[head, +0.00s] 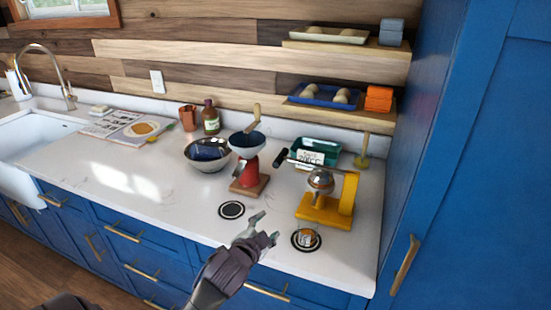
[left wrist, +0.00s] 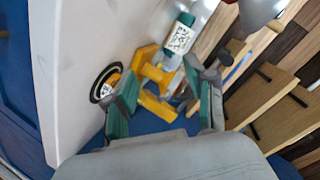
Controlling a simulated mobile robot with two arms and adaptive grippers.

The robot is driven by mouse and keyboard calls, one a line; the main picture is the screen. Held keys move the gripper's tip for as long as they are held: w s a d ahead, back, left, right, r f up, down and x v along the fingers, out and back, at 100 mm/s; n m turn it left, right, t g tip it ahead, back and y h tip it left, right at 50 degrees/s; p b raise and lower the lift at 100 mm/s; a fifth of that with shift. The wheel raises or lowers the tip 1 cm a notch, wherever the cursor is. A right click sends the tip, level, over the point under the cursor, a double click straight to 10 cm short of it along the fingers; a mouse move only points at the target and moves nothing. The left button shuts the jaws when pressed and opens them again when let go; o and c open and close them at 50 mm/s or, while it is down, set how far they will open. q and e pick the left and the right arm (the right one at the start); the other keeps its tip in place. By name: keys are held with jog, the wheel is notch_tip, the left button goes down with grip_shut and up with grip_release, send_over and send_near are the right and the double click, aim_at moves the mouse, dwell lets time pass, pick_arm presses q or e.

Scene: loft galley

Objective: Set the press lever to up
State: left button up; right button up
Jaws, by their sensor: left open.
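The yellow press (head: 348,195) stands near the right end of the white counter, with a silver dome (head: 321,180) in its frame. Its lever sticks out to the left at the top and ends in a black grip (head: 281,157); I cannot tell its exact angle. My left gripper (head: 267,227) is open and empty, in front of the press and to its left, apart from it. In the left wrist view the yellow press (left wrist: 147,54) shows beyond the open fingers (left wrist: 165,85); the lever is not clear there. My right gripper is not in view.
A small glass (head: 307,238) stands on a black ring in front of the press. Another ring (head: 231,210) lies bare to the left. A red grinder (head: 246,178), a bowl (head: 205,160) and a green bin (head: 318,146) stand near. The counter's left part has free room.

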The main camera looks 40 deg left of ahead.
aim_at(281, 160)
pick_arm(q)
jog(key=w+a+r+m+t+y, duration=0.1)
jog(key=w+a+r+m+t, duration=0.1)
jog(key=w+a+r+t, duration=0.45)
jog(key=w+g+p, duration=0.1)
jog(key=w, duration=0.2)
jog(key=w+r+g+p, duration=0.1)
jog(key=w, duration=0.2)
jog(key=w+a+g, duration=0.1)
jog(key=w, duration=0.3)
jog(key=shift+w+r+p, duration=0.1)
jog(key=shift+r+p, duration=0.3)
jog(key=shift+x, duration=0.8)
jog(key=shift+d+f, duration=0.1)
grip_shut()
